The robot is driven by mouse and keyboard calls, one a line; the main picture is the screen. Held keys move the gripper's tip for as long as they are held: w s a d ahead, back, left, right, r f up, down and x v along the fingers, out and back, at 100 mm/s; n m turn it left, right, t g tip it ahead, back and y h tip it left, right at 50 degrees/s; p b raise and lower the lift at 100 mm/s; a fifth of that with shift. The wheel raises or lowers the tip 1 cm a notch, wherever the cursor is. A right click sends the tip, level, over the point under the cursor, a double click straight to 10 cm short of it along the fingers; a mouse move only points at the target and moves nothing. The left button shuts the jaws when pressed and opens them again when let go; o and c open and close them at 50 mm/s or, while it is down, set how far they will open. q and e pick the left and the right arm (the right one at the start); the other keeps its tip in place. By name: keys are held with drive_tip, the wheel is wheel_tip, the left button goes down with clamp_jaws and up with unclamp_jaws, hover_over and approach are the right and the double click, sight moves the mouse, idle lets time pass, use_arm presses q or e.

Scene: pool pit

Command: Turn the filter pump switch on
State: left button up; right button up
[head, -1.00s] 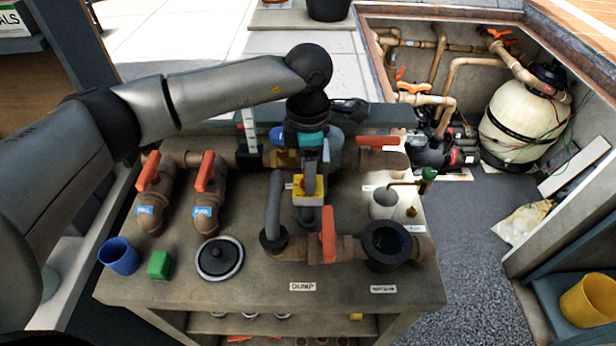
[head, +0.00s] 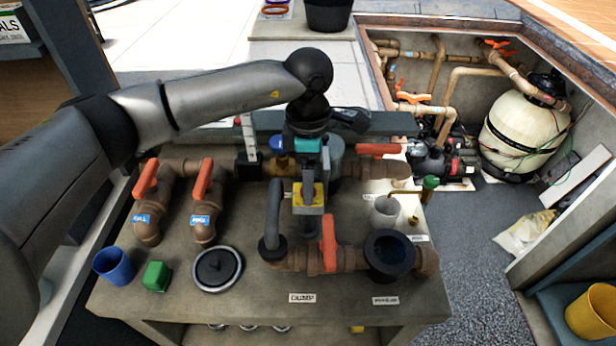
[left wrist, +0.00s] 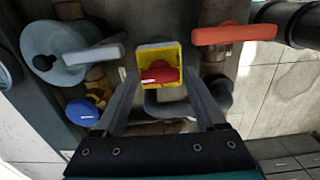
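The filter pump switch is a yellow box (head: 318,194) with a red knob, standing behind the grey pipe on the bench. In the left wrist view the yellow box (left wrist: 156,54) faces me with its red knob (left wrist: 160,76) at the lower part. My left gripper (head: 310,180) points down at the box and hides part of it in the head view. In the left wrist view its two fingers (left wrist: 161,78) are apart, one on each side of the knob. I cannot tell whether they touch it. My right gripper is not in view.
Orange-handled valves (head: 328,243) stand close around the switch, with more handles (head: 145,179) at the left. A blue cup (head: 113,266), a green block (head: 156,276) and a round lid (head: 217,268) lie on the bench (head: 250,300). The pit with a filter tank (head: 522,125) is behind right.

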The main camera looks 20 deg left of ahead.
use_arm(q)
wheel_tip(320, 180, up, 15)
drive_tip(key=shift+b, duration=0.35)
idle(0.4)
drive_tip(key=shift+r, duration=0.1)
